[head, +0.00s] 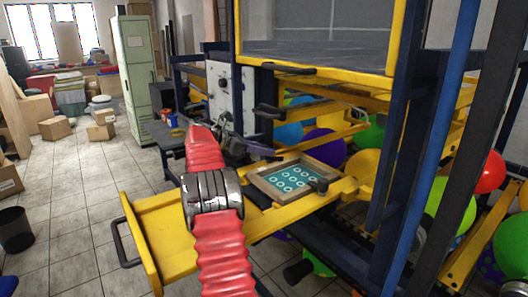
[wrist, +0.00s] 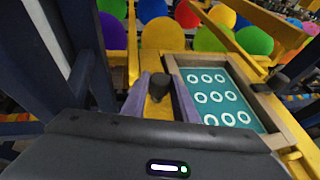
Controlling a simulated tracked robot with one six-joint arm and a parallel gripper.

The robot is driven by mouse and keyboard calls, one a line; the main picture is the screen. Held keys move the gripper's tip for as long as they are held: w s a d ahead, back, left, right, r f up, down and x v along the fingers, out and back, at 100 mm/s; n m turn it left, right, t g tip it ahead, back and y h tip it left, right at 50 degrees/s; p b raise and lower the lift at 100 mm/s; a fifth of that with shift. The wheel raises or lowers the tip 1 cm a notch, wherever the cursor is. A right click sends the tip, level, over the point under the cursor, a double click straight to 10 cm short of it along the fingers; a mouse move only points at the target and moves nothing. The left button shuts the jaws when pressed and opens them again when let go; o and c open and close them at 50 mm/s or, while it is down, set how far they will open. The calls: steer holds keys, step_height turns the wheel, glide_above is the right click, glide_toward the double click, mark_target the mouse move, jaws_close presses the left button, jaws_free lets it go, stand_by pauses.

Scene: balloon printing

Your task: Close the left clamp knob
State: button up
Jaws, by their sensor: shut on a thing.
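The left clamp knob (wrist: 158,84) is a dark round knob on a yellow bar, beside the wooden print frame (wrist: 265,104). My gripper (wrist: 160,90) has its two purple fingers on either side of this knob and is shut on it. In the head view my gripper (head: 262,152) is at the far left edge of the frame, and the knob is hidden there. The other clamp knob (wrist: 279,82), also dark, is on the opposite side of the frame; it also shows in the head view (head: 320,185). The frame holds a teal screen (head: 291,178) with white rings.
The frame lies on a yellow machine table (head: 165,225) with a black handle at its left. Dark blue posts (head: 395,120) stand on the right. Colored balloons (head: 325,146) fill the space behind. Open tiled floor (head: 70,190) is at the left, with boxes farther back.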

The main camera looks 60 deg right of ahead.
steer(key=shift+w+r+m+g+y, duration=0.1)
steer(key=shift+m+g+y, duration=0.3)
steer(key=shift+m+g, duration=0.2)
stand_by(0.4)
steer(key=o, duration=1.1)
steer(key=shift+c, duration=0.2)
